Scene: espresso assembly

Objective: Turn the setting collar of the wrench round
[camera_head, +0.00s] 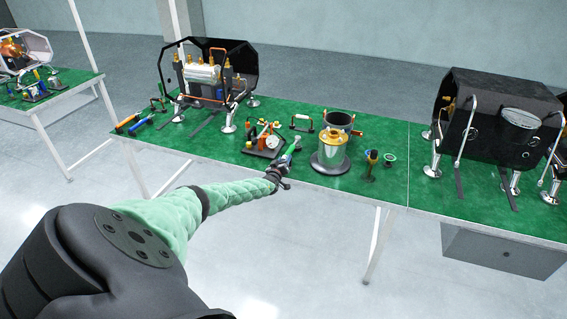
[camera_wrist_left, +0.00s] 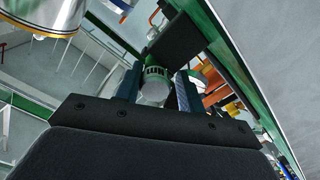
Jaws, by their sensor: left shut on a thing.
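The wrench, a tool with a green handle (camera_head: 290,152), shows at the front edge of the green-topped table. My left gripper (camera_head: 275,174) is at its near end and is shut on it. In the left wrist view a ribbed green collar (camera_wrist_left: 157,72) with a pale round end sits between the two dark fingers of my left gripper (camera_wrist_left: 157,88). The scale on the collar is too small to read. The wrench's far end is partly hidden in the wrist view. My right gripper is not in view.
A brass-topped canister (camera_head: 331,152) stands close on the right, with a gauge assembly (camera_head: 264,138) on the left. Small tampers (camera_head: 371,160) stand farther right.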

